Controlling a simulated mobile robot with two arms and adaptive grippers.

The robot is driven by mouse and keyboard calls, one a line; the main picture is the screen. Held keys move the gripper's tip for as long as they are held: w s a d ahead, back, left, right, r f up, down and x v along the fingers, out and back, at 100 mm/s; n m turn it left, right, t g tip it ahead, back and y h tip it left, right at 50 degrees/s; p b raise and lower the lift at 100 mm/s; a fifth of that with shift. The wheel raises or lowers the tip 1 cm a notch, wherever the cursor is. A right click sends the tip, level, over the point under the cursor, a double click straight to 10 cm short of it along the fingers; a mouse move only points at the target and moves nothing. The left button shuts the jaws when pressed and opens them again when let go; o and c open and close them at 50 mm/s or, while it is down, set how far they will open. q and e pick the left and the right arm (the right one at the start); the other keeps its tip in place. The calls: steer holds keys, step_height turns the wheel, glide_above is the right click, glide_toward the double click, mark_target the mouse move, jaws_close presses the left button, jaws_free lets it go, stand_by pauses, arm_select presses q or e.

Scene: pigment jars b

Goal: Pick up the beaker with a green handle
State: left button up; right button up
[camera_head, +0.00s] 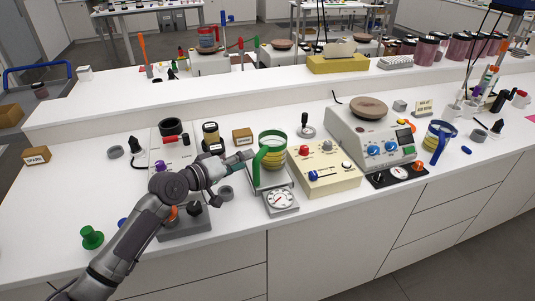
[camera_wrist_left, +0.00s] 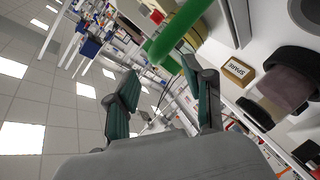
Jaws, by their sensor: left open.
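The beaker with a green handle (camera_head: 273,142) stands upright on a small scale (camera_head: 281,200) in the middle of the bench. It has a green rim, and yellowish contents show inside. Its handle (camera_head: 261,162) points towards my left arm. My left gripper (camera_head: 243,161) is open at the handle's left side, and its fingers partly overlap the view there. In the left wrist view the green handle (camera_wrist_left: 178,33) lies ahead of the fingertips of the left gripper (camera_wrist_left: 160,75), slightly right. I cannot tell whether they touch. My right gripper is not in view.
A cream control box (camera_head: 325,170) stands close right of the scale, with a hot plate device (camera_head: 350,135) beyond. A beaker with a blue handle (camera_head: 439,138) is farther right.

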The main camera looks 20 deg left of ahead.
mark_target(261, 150)
arm_select(q)
steer(key=x, duration=0.2)
steer(key=p+x, duration=0.1)
steer(key=x, duration=0.4)
steer(key=shift+r+p, duration=0.3)
steer(key=shift+p, duration=0.1)
steer(key=shift+w+f, duration=0.1)
steer(key=shift+w, duration=0.1)
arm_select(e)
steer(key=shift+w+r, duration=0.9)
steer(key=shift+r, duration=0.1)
arm_select(q)
steer(key=shift+s, duration=0.1)
steer(key=shift+c, duration=0.8)
jaws_close()
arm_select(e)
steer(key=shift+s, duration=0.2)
